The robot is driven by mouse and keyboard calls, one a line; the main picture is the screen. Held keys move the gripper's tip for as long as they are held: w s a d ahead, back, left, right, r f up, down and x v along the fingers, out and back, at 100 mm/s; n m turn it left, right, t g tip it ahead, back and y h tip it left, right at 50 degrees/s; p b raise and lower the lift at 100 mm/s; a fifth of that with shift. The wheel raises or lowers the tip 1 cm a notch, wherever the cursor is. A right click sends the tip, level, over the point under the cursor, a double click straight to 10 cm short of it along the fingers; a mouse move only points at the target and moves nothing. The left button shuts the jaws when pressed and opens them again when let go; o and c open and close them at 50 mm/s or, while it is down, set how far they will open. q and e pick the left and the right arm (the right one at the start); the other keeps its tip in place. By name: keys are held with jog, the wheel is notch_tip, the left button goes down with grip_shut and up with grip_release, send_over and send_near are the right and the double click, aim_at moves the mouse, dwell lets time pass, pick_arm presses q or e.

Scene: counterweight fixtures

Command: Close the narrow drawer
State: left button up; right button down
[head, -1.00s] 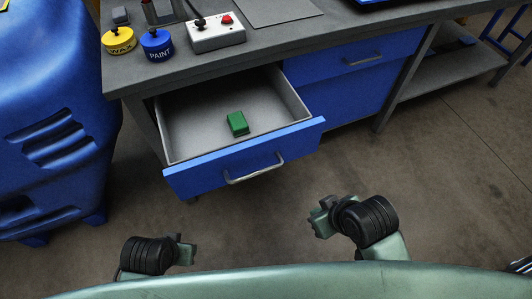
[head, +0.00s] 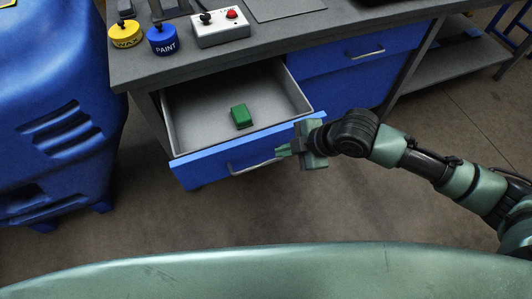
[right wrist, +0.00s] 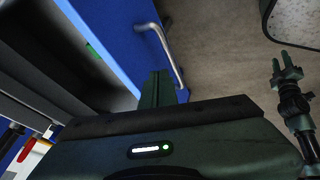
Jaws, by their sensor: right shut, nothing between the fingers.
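The narrow drawer stands open under the bench, its blue front (head: 210,168) pulled out toward me. A curved metal handle (head: 252,167) is on that front and also shows in the right wrist view (right wrist: 165,50). A green block (head: 241,116) lies inside on the grey drawer floor. My right gripper (head: 283,151) is shut and empty at the right part of the drawer front, beside the handle's right end. In the right wrist view its fingers (right wrist: 155,88) overlap the blue front; contact cannot be told. My left gripper (right wrist: 284,62) shows only in the right wrist view, apart from the drawer, fingers spread.
A wider blue drawer (head: 350,52) is shut to the right. A yellow WAX tin (head: 125,36), a blue PAINT tin (head: 162,41) and a switch box (head: 220,30) stand on the bench. A large blue machine (head: 50,120) stands left. The floor before the drawer is clear.

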pick_arm(q)
jog(key=shift+s+a+f, duration=0.15)
jog(key=shift+s+f, duration=0.1)
jog(key=shift+s, duration=0.4)
pick_arm(e)
send_near(257, 157)
jog(key=x, duration=0.4)
jog(key=shift+a+f, duration=0.2)
jog(key=shift+f, duration=0.1)
pick_arm(q)
jog(key=shift+f, duration=0.1)
pick_arm(e)
jog(key=shift+w, duration=0.2)
